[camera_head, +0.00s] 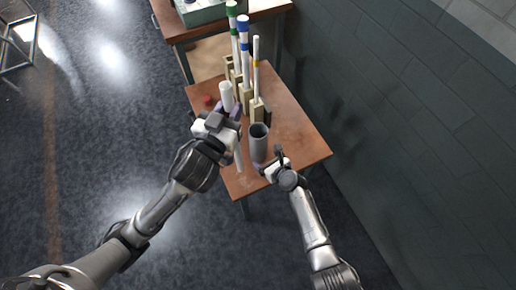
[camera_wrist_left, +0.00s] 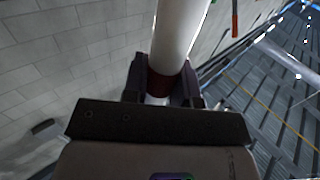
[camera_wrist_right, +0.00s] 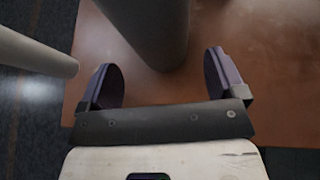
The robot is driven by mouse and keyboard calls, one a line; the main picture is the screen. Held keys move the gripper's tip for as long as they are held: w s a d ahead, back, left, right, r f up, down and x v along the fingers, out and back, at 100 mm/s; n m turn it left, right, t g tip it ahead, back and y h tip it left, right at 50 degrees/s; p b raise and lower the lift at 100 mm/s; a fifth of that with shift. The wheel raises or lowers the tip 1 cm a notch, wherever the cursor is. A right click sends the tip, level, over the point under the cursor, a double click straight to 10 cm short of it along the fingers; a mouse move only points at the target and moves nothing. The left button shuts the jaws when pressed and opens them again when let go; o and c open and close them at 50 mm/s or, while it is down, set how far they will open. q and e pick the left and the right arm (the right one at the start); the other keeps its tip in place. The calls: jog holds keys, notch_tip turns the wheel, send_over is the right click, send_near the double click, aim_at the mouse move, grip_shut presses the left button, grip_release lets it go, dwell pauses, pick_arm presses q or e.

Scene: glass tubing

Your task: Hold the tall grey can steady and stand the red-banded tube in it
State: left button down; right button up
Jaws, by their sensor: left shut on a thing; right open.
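The tall grey can (camera_head: 259,143) stands upright and open-topped on the brown table. It also shows in the right wrist view (camera_wrist_right: 160,25). My left gripper (camera_head: 231,112) is shut on the red-banded tube (camera_head: 227,95), a white tube held near upright. Its dark red band (camera_wrist_left: 160,82) shows between the fingers in the left wrist view. The tube's lower end (camera_head: 239,160) hangs left of the can, outside it; it shows at left in the right wrist view (camera_wrist_right: 35,55). My right gripper (camera_head: 267,167) is open, low by the can, its fingers apart on either side of the can's near face.
A small red item (camera_head: 209,100) lies at the table's left. A wall runs along the right. The table's right front (camera_head: 308,148) is bare.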

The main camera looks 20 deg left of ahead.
aim_at(263, 156)
jog(key=shift+b+x, duration=2.4)
jog(key=shift+x, duration=0.45)
